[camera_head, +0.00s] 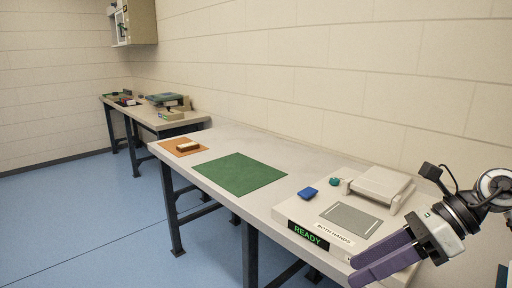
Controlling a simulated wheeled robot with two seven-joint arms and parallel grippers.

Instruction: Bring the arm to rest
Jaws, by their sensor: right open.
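My right gripper (383,259) comes in from the lower right, with two purple fingers pointing left. It is open, and nothing shows between the fingers. It is over the right front corner of the badge press (296,211), a white box with a green READY display (308,236) and a BOTH HANDS label (334,234). The press has a grey plate (350,220) on top and a raised pale block (378,186) at the back. My left gripper is not in view.
A blue object (308,193) and a teal knob (334,182) are on the press. A green mat (240,174) and an orange mat (174,148) with a brown-and-white block (188,147) lie on the table (225,137). A second table (178,127) holds several items. Blue floor (90,215) is open at left.

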